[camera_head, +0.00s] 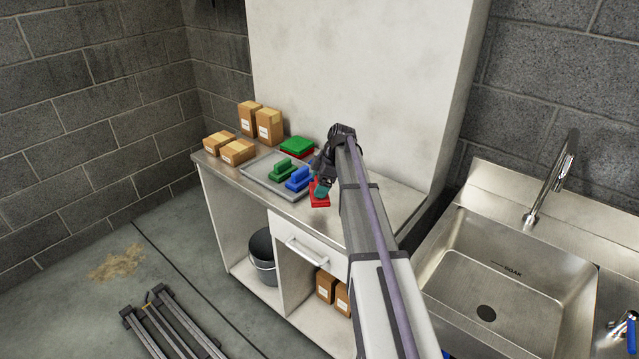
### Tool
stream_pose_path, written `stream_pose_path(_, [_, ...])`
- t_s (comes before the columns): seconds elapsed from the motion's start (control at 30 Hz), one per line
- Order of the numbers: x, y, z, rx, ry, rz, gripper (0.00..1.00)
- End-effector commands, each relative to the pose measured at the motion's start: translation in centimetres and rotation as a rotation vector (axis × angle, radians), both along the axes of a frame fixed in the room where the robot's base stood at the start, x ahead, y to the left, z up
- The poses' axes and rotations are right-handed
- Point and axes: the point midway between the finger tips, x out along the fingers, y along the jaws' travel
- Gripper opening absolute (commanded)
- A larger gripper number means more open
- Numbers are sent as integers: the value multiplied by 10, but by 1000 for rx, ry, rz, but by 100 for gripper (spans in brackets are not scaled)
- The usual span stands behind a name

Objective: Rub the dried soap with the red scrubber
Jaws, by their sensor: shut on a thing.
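The red scrubber (320,200) is at the front edge of the counter, just right of the grey tray (257,178). My gripper (322,187) is above it, shut on its handle; the arm hides part of this. I cannot tell whether the scrubber touches the counter. A tan, crusty patch that looks like the dried soap (117,263) lies on the floor at the lower left, well away from my gripper.
A green scrubber (281,170) and a blue scrubber (298,179) sit on the tray. Green and red pads (297,146) are stacked behind. Several cartons (269,127) stand at the counter's left. A grey bucket (262,262) is below. A steel sink (510,260) is right.

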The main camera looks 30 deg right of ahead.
Motion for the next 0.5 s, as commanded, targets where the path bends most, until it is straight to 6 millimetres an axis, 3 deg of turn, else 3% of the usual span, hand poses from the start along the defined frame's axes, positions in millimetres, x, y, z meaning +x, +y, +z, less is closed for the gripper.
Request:
stream_pose_path(0.23, [0, 0, 1, 0, 0, 0, 59])
stream_pose_path(0.5, [0, 0, 31, 0, 0, 0, 59])
